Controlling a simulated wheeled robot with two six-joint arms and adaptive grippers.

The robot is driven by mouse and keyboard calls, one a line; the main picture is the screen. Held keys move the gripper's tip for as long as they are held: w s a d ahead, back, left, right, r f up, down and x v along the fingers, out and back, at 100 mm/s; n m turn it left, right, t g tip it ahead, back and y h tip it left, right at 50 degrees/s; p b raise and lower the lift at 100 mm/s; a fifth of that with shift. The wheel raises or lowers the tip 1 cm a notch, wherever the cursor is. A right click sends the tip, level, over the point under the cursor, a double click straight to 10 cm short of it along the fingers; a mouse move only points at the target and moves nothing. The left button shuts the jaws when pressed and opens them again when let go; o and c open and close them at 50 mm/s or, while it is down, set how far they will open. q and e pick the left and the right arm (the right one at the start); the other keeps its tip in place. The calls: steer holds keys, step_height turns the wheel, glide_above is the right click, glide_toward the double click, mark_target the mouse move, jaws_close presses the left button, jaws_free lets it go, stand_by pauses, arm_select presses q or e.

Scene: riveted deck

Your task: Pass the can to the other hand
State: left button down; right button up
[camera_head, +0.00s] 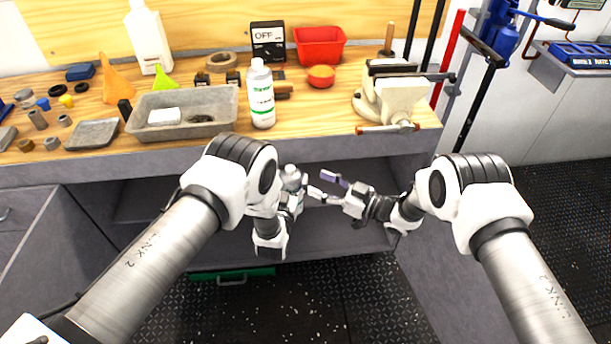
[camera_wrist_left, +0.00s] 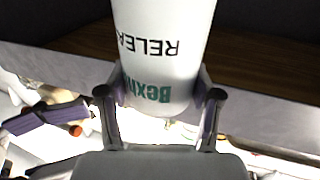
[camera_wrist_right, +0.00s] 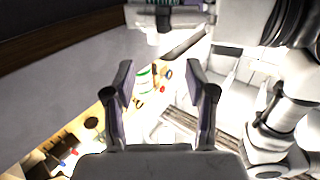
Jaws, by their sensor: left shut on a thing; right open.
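The can (camera_head: 292,178) is white with dark and green lettering, held in front of the bench below the top's front edge. My left gripper (camera_head: 287,196) is shut on it. In the left wrist view the can (camera_wrist_left: 165,50) sits between the two fingers, and its lettering reads upside down. The can's far end is cut off there. My right gripper (camera_head: 326,188) is open and empty just right of the can, its fingers pointing towards it, with a small gap. The right wrist view shows the open fingers of this gripper (camera_wrist_right: 163,85) with nothing between them.
The workbench (camera_head: 330,120) carries a white bottle with a green label (camera_head: 261,95), a grey tray (camera_head: 222,127), a vise (camera_head: 393,97) and a red bin (camera_head: 320,45). An open shelf (camera_head: 340,235) lies below.

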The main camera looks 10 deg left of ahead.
mark_target(293, 172)
steer(key=x, duration=0.9)
